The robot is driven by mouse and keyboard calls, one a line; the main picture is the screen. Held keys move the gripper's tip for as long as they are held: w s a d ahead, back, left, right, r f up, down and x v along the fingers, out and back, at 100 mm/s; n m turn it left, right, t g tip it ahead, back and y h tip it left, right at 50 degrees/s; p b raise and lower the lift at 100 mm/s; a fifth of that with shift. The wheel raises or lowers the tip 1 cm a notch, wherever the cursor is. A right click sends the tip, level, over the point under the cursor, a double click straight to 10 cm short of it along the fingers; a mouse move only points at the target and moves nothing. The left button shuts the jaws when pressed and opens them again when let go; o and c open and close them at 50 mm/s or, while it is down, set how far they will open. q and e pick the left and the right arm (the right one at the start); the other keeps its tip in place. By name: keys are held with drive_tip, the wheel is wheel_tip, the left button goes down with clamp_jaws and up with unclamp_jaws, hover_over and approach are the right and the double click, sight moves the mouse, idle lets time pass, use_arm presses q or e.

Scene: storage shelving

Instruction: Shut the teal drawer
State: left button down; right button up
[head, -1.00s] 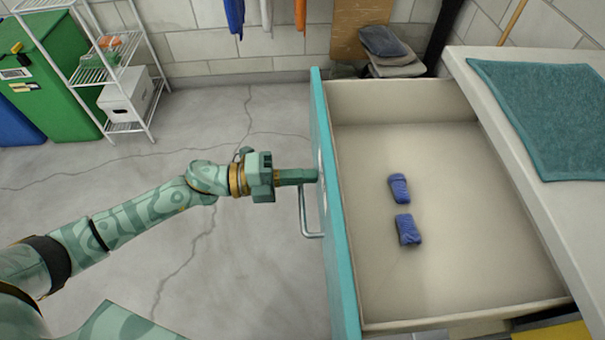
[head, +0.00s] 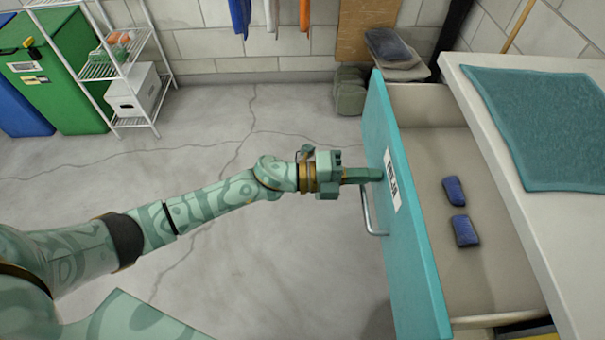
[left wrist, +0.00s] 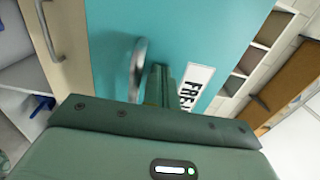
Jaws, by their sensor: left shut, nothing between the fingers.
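The teal drawer (head: 408,215) stands partly open in the head view, its front panel facing left. It has a metal bar handle (head: 370,212) and a white label (head: 391,180). Two blue items (head: 454,190) lie inside on the pale drawer floor. My left gripper (head: 378,174) is shut and empty, its fingertips at the drawer front just beyond the handle, apparently touching the panel beside the label. In the left wrist view the teal front (left wrist: 190,35), the handle (left wrist: 137,65) and the label (left wrist: 195,88) show close ahead of the fingers. My right gripper is not in view.
A worktop (head: 480,100) with a teal towel (head: 545,120) overhangs the drawer at the right. A white wire rack (head: 118,70) and green bin (head: 60,85) stand at the back left. The concrete floor left of the drawer is clear.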

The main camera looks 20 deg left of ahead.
use_arm(q)
drive_tip(key=b+x, duration=0.2)
drive_tip(key=x, duration=1.4)
drive_tip(key=shift+w+d+b, duration=0.15)
drive_tip(key=shift+d+b, duration=0.1)
drive_tip(key=shift+b, duration=0.05)
drive_tip(key=shift+w+d, duration=0.1)
drive_tip(key=shift+d, duration=0.15)
drive_tip(key=shift+d+r, duration=0.1)
drive_tip(key=shift+r, duration=0.1)
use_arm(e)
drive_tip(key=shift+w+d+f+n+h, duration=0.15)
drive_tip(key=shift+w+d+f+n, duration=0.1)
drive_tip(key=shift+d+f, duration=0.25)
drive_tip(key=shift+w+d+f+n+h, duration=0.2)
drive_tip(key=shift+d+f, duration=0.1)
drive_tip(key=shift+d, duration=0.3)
use_arm(q)
drive_tip(key=shift+r, duration=0.1)
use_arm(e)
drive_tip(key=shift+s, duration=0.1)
